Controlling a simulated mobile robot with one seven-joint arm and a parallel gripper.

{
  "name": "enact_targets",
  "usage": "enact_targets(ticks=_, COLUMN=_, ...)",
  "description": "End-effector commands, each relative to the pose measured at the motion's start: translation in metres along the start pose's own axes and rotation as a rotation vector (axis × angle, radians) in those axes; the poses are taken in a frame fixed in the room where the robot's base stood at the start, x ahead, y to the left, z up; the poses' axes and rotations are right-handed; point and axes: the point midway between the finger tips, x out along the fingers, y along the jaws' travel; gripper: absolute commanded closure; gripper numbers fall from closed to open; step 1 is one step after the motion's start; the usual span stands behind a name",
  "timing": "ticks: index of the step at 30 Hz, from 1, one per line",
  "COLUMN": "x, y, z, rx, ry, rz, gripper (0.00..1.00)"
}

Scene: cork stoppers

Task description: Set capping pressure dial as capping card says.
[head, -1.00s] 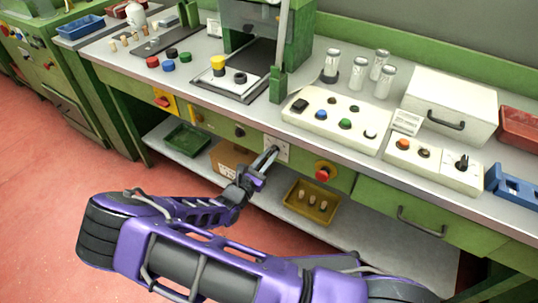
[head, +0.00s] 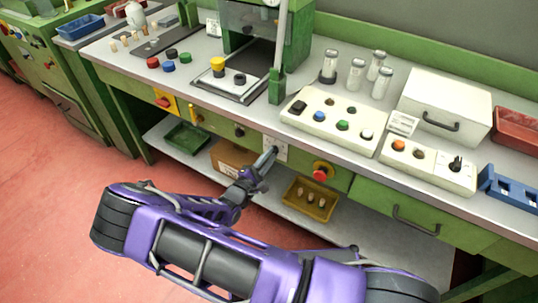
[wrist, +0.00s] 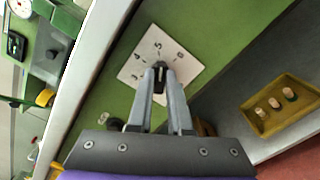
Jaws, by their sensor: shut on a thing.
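The plate also shows in the head view (head: 282,154), partly behind my gripper. My gripper (wrist: 160,82) is shut on the knob, and the fingers hide the plate's lower part. I cannot make out where the pointer stands. A small white card (head: 402,122) with print too small to read stands on the bench by the control panels; I cannot tell whether it is the capping card.
A red stop button (head: 321,172) sits right of the dial. A yellow tray (head: 296,204) with several corks and a cardboard box (head: 230,158) are on the shelf below. A yellow handle (head: 195,115) sticks out on the left. The floor in front is clear.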

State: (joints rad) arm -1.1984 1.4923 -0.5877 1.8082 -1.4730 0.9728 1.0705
Motion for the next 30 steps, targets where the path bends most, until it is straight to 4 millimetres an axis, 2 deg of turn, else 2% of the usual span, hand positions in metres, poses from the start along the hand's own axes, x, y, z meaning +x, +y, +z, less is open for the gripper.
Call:
enact_targets(ticks=18, x=-0.0004, y=-0.0019, z=-0.0005, rx=0.547, ry=0.000, rz=0.000, gripper=1.00)
enact_targets(ticks=30, x=-0.0005, y=-0.0028, z=-0.0013, rx=0.729, ry=0.000, rz=0.000, gripper=1.00)
